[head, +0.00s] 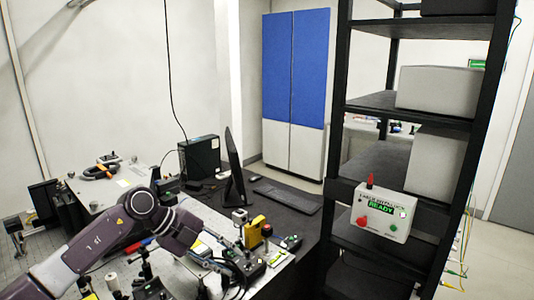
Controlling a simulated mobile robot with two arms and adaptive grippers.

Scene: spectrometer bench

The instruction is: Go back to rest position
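My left arm (133,218) reaches in from the lower left, bends at a round joint, and slopes down to the right over the optical bench (215,217). Its gripper end is low among dark bench parts. I cannot make out the fingertips clearly, nor whether they hold anything. My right arm and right gripper are not in view.
Small optics and a yellow device (253,234) crowd the bench near my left arm. A monitor (234,168) and keyboard (287,195) are behind. A black shelf rack (337,130) with a control box (383,210) reading READY stands right. A blue-and-white cabinet (295,75) is at the back.

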